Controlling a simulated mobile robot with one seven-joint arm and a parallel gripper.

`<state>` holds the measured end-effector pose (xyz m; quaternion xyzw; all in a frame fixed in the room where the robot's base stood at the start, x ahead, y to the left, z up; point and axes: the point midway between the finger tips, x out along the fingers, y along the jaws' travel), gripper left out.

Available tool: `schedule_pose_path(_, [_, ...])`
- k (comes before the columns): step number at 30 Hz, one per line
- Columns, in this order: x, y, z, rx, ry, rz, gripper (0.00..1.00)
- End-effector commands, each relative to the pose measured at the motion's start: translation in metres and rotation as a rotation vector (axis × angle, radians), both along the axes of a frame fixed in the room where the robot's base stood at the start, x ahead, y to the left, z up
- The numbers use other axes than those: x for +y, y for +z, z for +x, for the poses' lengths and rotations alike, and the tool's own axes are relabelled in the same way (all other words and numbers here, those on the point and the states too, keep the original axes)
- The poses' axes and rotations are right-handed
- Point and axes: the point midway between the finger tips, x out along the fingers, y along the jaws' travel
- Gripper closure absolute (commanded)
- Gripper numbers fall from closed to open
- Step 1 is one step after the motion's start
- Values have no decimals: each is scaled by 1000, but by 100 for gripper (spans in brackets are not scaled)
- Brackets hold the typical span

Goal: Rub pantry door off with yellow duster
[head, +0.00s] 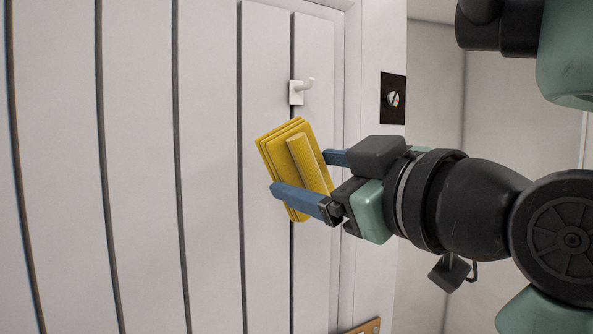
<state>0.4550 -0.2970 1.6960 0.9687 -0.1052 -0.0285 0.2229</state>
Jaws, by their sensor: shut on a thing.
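The yellow duster (277,153) is a layered rectangular pad with a raised grip bar on its back. My gripper (304,173) is shut on the duster, with its blue fingers on either side of the grip bar. The duster is tilted, in front of the right part of the pantry door (208,120). The door is white, with dark vertical grooves between its planks. The pad's far face is hidden, so I cannot tell whether it touches the door.
A white hook (298,90) sticks out of the door just above the duster. A black plate with a round dial (393,98) is on the wall to the right of the door frame. A brass-coloured plate (364,327) shows at the bottom edge. The door's left part is clear.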

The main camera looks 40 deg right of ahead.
Motion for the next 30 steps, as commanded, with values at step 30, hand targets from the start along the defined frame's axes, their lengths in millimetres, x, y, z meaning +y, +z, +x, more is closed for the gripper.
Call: schedule_pose_path(30, [-13,0,58,-1,0,0,82])
